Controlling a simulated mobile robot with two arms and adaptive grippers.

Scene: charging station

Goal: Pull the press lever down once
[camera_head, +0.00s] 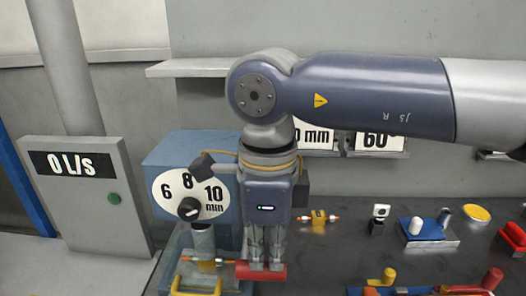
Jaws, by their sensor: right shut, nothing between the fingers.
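The blue press (170,150) stands on the dark bench, left of centre, with a white dial (170,191) marked 6, 8 and 10 mm. A red cylindrical handle (243,271), which looks like the press lever's grip, lies level low in the picture. My right gripper (265,264) points straight down with its fingers shut and empty. Its fingertips overlap the upper middle of the red handle; I cannot tell whether they touch it. The gripper hides the right part of the press and the lever's mount. My left gripper is not in view.
A yellow-framed fixture (196,284) with an orange-tipped piece stands left of the handle. A small yellow clamp (318,216) and several coloured fixtures stand on the bench (335,255) to the right. A grey cabinet (80,200) reading 0 L/s stands at the left.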

